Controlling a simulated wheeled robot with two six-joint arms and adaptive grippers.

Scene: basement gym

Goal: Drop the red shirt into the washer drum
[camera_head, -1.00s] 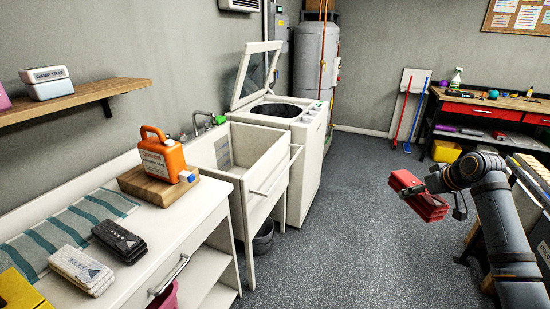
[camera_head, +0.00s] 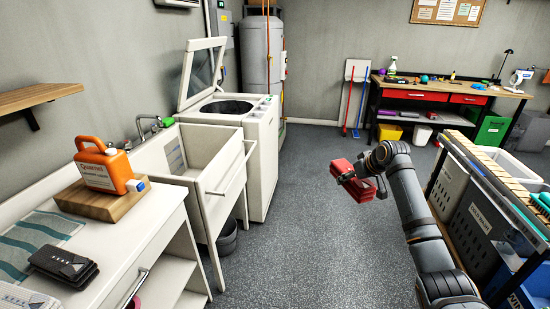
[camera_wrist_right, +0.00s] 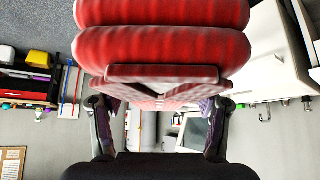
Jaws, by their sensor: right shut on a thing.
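The folded red shirt (camera_head: 355,186) is in my right gripper (camera_head: 366,180), held in the air over the grey floor at the right of the head view. In the right wrist view the red shirt (camera_wrist_right: 162,45) fills the top middle, between the two fingers of my right gripper (camera_wrist_right: 160,103), which is shut on it. The white top-loading washer (camera_head: 262,150) stands at the back against the wall, its lid (camera_head: 201,73) raised. Its dark round drum opening (camera_head: 226,107) shows from above. The shirt is apart from the washer, in front and to its right. My left gripper is not in view.
A white sink (camera_head: 205,165) and a counter (camera_head: 130,245) with an orange jug (camera_head: 100,168) line the left side. A rack of bins (camera_head: 470,215) stands at the right. A workbench (camera_head: 430,92) is at the back right. The floor between is clear.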

